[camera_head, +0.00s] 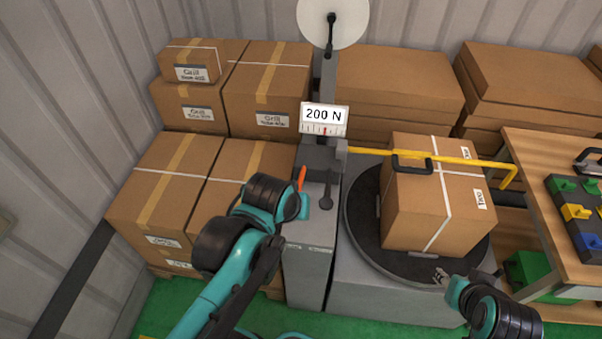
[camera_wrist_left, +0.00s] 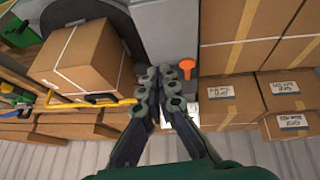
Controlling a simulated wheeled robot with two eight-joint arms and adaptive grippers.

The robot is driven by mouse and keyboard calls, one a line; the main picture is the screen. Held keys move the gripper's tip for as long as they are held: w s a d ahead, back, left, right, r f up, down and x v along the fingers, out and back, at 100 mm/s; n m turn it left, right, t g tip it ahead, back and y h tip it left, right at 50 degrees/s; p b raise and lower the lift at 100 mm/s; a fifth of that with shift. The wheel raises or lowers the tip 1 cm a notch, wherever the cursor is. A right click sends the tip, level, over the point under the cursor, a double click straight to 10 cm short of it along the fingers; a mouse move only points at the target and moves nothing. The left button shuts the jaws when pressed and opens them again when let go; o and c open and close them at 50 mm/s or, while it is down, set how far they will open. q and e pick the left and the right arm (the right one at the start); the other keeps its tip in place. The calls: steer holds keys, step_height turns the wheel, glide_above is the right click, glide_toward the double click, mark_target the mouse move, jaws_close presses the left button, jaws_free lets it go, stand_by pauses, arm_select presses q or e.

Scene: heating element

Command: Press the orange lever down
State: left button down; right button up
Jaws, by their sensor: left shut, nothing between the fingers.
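The orange lever (camera_head: 302,178) stands up on the grey machine column (camera_head: 308,262), just beyond the end of my left arm in the head view. In the left wrist view the orange lever (camera_wrist_left: 187,68), with its round head, is just beside the fingertips of my left gripper (camera_wrist_left: 171,86). The gripper is shut and empty. Whether it touches the lever is unclear. In the head view my own wrist hides most of this gripper.
A dark lever (camera_head: 326,190) sits right of the orange one. A sign reading 200 N (camera_head: 324,118) stands above. Stacked cartons (camera_head: 160,190) crowd the left; a wooden table (camera_head: 540,165) is at right.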

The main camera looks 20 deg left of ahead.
arm_select(q)
steer(key=w+a+r+n+g+p, duration=0.1)
steer(key=w+a+n+g+p, duration=0.2)
steer(key=w+n, duration=0.3)
steer(key=w+a+r+n+g+p, duration=0.2)
steer(key=w+n, duration=0.5)
steer(key=n, duration=0.4)
steer(key=a+g+p, duration=0.1)
steer(key=a+p, duration=0.1)
steer(key=shift+w+a+r+n, duration=0.2)
steer(key=shift+a+n, duration=0.1)
steer(key=shift+n, duration=0.1)
steer(key=shift+f, duration=0.1)
step_height(320, 180, down, 14)
steer(key=b, duration=0.3)
